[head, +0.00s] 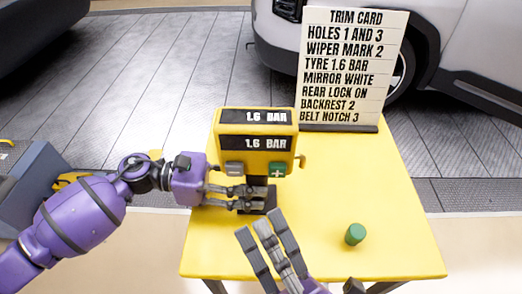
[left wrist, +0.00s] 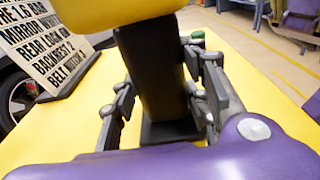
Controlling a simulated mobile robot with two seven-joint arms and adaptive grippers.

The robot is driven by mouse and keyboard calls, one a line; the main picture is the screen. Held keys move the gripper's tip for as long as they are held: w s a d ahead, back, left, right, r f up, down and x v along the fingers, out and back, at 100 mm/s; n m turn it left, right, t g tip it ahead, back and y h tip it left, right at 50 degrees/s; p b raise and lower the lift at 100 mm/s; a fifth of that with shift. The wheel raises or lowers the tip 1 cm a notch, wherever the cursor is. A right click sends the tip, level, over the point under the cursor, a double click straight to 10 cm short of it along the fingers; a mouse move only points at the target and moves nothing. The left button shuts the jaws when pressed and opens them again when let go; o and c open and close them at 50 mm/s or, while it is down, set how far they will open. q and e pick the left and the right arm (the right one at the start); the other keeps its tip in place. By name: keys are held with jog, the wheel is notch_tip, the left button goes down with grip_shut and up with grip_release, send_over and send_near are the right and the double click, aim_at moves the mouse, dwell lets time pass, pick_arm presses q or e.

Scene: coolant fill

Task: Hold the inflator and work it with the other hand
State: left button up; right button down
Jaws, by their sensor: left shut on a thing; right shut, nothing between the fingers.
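The yellow inflator (head: 256,124) stands upright on the yellow table, on a dark post (left wrist: 150,70) and base. Both of its displays read 1.6 BAR. Below them are a grey button (head: 234,169) and a green plus button (head: 278,170). My left gripper (head: 255,198) is shut around the post below the inflator's head; in the left wrist view its fingers (left wrist: 165,105) flank the post. My right gripper (head: 264,232) is shut and empty, in front of the inflator and apart from it.
A green cap-like cylinder (head: 355,234) stands on the yellow table (head: 385,190) to the right. A trim card (head: 352,65) stands at the back and lists TYRE 1.6 BAR. A pale car (head: 460,60) is behind. The table's right side is mostly clear.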

dwell(0.8)
pick_arm(q)
jog(key=o, duration=1.1)
